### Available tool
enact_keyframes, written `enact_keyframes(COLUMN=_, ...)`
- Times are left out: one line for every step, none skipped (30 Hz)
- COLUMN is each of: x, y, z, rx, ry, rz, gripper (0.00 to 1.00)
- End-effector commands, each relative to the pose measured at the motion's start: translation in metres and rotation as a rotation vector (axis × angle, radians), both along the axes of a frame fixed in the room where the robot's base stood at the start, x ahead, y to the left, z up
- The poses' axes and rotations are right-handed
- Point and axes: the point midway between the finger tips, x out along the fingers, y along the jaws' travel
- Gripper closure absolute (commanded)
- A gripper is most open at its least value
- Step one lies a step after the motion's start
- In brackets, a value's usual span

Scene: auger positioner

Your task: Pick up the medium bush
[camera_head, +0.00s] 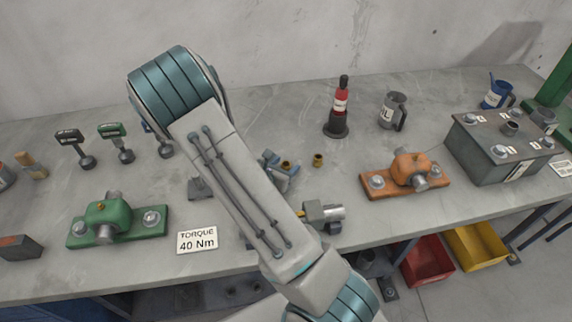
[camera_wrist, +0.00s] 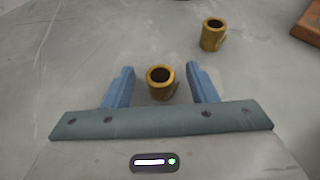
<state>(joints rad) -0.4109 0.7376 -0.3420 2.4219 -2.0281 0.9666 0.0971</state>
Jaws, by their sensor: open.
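Two brass-coloured hollow bushes stand upright on the grey bench. The nearer bush (camera_wrist: 161,84) is between my gripper's two blue fingers in the wrist view, with a gap on both sides. The other bush (camera_wrist: 213,34) stands beyond and to the right, outside the fingers. My gripper (camera_wrist: 160,74) is open and empty. In the head view, the farther bush (camera_head: 318,160) is clear to the right of my gripper (camera_head: 282,165), and the nearer one is partly hidden by it. I cannot tell by label which bush is the medium one.
An orange flanged part (camera_head: 408,172) lies to the right and a green one (camera_head: 107,220) to the left. A red-and-black bottle (camera_head: 340,108), a grey mug (camera_head: 392,112) and a grey battery-like box (camera_head: 500,148) stand behind and right. A torque sign (camera_head: 197,240) is near the front edge.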

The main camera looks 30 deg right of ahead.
Motion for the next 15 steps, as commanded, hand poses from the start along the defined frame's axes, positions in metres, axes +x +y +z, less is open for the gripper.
enact_keyframes(x=0.0024, y=-0.0052, z=-0.0017, rx=-0.001, ry=0.002, rz=-0.002, gripper=0.48)
enact_keyframes(x=0.0035, y=-0.0071, z=-0.0029, rx=-0.001, ry=0.002, rz=-0.001, gripper=0.48)
enact_keyframes(x=0.0049, y=-0.009, z=-0.0041, rx=-0.001, ry=0.001, rz=-0.001, gripper=0.48)
enact_keyframes(x=0.0058, y=-0.0099, z=-0.0047, rx=-0.001, ry=0.001, rz=-0.001, gripper=0.48)
enact_keyframes(x=0.0065, y=-0.0107, z=-0.0051, rx=0.0, ry=0.001, rz=0.0, gripper=0.48)
enact_keyframes(x=0.0071, y=-0.0111, z=-0.0056, rx=0.0, ry=0.0, rz=0.0, gripper=0.48)
enact_keyframes(x=0.0072, y=-0.0113, z=-0.0058, rx=0.0, ry=0.0, rz=0.001, gripper=0.48)
enact_keyframes(x=0.0072, y=-0.0112, z=-0.0059, rx=0.0, ry=0.0, rz=0.001, gripper=0.48)
enact_keyframes(x=0.0072, y=-0.0111, z=-0.0059, rx=0.0, ry=0.0, rz=0.001, gripper=0.48)
enact_keyframes(x=0.0071, y=-0.0112, z=-0.0059, rx=0.0, ry=0.0, rz=0.001, gripper=0.48)
enact_keyframes(x=0.007, y=-0.0111, z=-0.0059, rx=0.0, ry=0.0, rz=0.001, gripper=0.48)
enact_keyframes(x=0.007, y=-0.0111, z=-0.0059, rx=0.0, ry=0.0, rz=0.001, gripper=0.51)
enact_keyframes(x=0.007, y=-0.0111, z=-0.0059, rx=0.0, ry=0.0, rz=0.001, gripper=0.59)
enact_keyframes(x=0.0069, y=-0.0111, z=-0.0058, rx=0.0, ry=0.0, rz=0.001, gripper=0.68)
enact_keyframes(x=0.0069, y=-0.0111, z=-0.0058, rx=0.0, ry=0.0, rz=0.001, gripper=0.79)
